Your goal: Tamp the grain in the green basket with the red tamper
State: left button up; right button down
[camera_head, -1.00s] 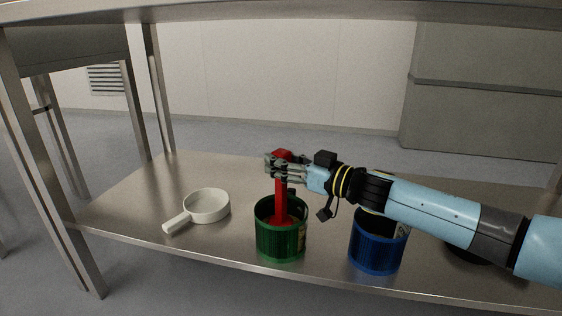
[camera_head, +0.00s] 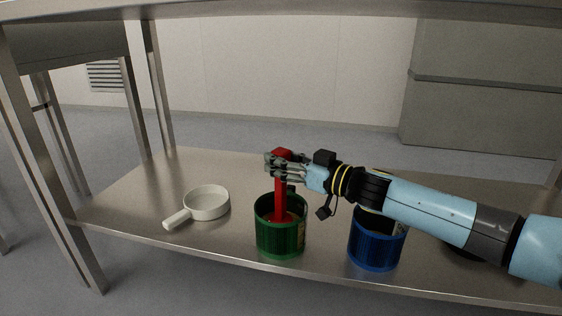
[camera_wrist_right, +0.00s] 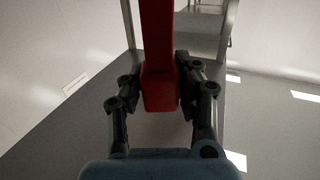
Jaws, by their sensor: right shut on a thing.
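The red tamper (camera_head: 281,200) stands upright with its lower end inside the green basket (camera_head: 281,240). My right gripper (camera_head: 281,166) is shut on the tamper near its top, above the basket. In the right wrist view the red tamper (camera_wrist_right: 160,70) lies between both fingers of my right gripper (camera_wrist_right: 158,92). Some reddish surface shows low inside the basket; I cannot tell the grain from the tamper's foot there. My left gripper is in no view.
A blue basket (camera_head: 375,252) stands to the right, partly under my right forearm. A white scoop or pan (camera_head: 207,203) lies to the left. They rest on a metal shelf (camera_head: 135,205), with an upper shelf (camera_head: 250,12) overhead. The shelf's left end is clear.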

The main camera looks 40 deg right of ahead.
jog(key=shift+r, duration=0.5)
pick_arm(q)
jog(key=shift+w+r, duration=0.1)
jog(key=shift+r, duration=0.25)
pick_arm(e)
jog(key=shift+f, duration=0.3)
jog(key=shift+f+b, duration=0.9)
jog(key=shift+f, duration=0.5)
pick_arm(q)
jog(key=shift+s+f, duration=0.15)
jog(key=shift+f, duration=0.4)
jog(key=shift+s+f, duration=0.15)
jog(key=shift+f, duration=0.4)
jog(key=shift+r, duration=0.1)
pick_arm(e)
jog(key=shift+r, duration=0.25)
